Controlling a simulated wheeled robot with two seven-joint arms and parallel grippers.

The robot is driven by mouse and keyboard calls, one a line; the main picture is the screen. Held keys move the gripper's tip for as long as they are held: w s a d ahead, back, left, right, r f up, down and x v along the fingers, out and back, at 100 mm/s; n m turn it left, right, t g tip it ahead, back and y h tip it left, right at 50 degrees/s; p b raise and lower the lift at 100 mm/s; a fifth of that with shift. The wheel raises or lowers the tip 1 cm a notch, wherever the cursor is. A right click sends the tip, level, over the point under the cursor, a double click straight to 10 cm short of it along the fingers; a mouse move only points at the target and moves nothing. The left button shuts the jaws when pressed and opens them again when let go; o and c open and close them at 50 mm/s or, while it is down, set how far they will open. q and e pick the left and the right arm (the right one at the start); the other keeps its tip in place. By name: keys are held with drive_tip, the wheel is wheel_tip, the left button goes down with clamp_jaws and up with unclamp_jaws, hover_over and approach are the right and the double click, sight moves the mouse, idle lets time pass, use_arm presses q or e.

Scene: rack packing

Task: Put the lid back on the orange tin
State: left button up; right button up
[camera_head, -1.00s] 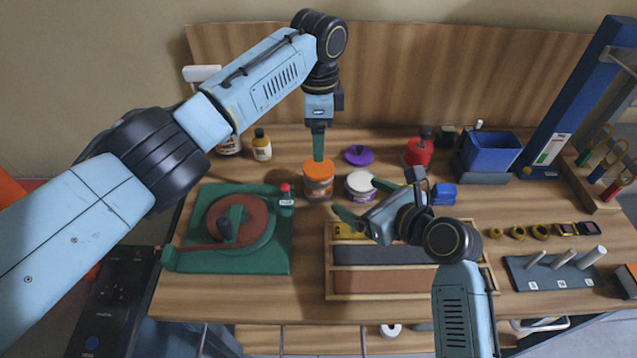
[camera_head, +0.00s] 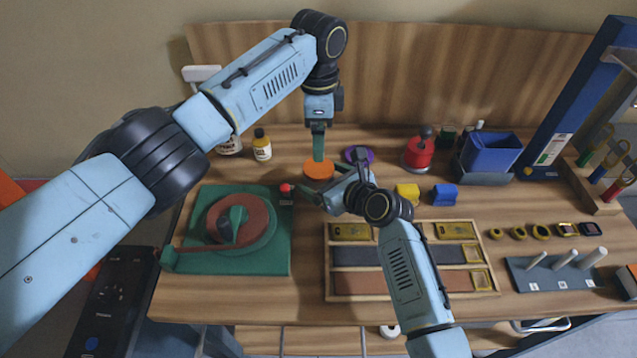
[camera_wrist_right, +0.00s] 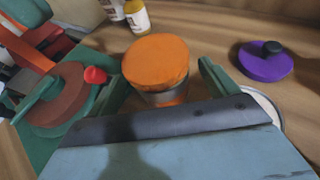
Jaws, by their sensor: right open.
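The orange tin (camera_wrist_right: 168,97) stands upright on the bench. Its flat orange top (camera_wrist_right: 156,61), also in the head view (camera_head: 318,169), looks like a lid resting on the body; how firmly it sits I cannot tell. My right gripper (camera_head: 318,190) is open at the tin's near side. In the wrist view its fingers (camera_wrist_right: 160,85) are spread left and right of the tin, with no visible grip. My left gripper (camera_head: 318,147) points down over the tin's far side in the head view; its finger opening is not clear.
A purple disc with a dark knob (camera_wrist_right: 264,60) lies right of the tin. A pale round rim (camera_wrist_right: 268,106) shows beside my right finger. A wooden tray (camera_head: 410,298) is nearer; bottles (camera_head: 262,146) stand behind.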

drive_tip(key=shift+w+a+f, duration=0.1)
drive_tip(key=shift+w+a, duration=0.1)
